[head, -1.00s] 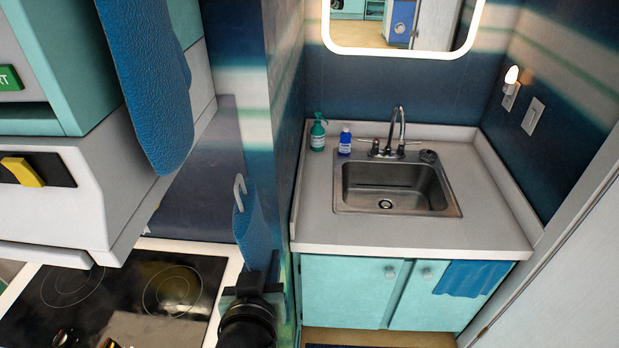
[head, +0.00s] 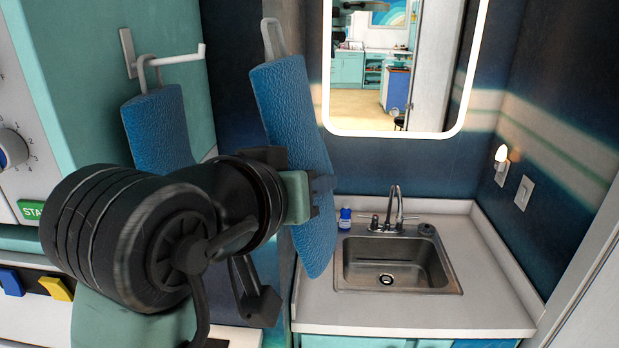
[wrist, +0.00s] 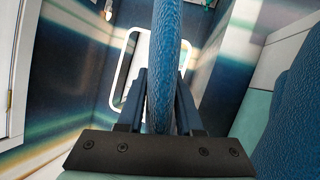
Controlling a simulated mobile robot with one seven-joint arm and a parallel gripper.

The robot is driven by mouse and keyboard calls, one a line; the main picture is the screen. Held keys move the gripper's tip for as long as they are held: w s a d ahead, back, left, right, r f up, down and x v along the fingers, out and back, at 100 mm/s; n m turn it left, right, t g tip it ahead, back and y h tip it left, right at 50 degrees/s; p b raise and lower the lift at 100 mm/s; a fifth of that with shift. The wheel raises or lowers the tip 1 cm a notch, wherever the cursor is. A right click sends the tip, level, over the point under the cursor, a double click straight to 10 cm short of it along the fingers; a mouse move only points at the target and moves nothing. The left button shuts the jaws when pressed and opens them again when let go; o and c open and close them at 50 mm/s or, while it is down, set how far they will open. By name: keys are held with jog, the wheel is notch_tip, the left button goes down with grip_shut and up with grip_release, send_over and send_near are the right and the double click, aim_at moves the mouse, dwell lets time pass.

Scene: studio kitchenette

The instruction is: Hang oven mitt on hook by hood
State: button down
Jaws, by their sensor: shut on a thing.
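A blue textured oven mitt (head: 290,150) with a grey loop (head: 271,38) at its top is upright, slightly tilted, in my gripper (head: 312,192). In the wrist view my gripper (wrist: 162,108) has one finger on each side of the mitt (wrist: 166,50). A white peg hook (head: 175,58) sticks out to the right from the teal hood side (head: 90,90). A second blue mitt (head: 158,128) hangs by its loop on this hook. The held mitt and its loop appear right of the hook's upturned tip, apart from it. The second mitt also shows in the wrist view (wrist: 297,110).
A lit mirror (head: 385,133) is on the back wall. Knobs and coloured switches (head: 55,288) are at the left.

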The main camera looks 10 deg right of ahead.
jog(key=w+a+f+b, duration=0.2)
jog(key=w+a, duration=0.1)
jog(key=a, duration=0.6)
jog(key=shift+f, duration=0.25)
dwell(0.8)
jog(key=shift+a, duration=0.15)
dwell(0.4)
jog(key=shift+c, duration=2.4)
grip_release()
jog(key=shift+s, duration=0.1)
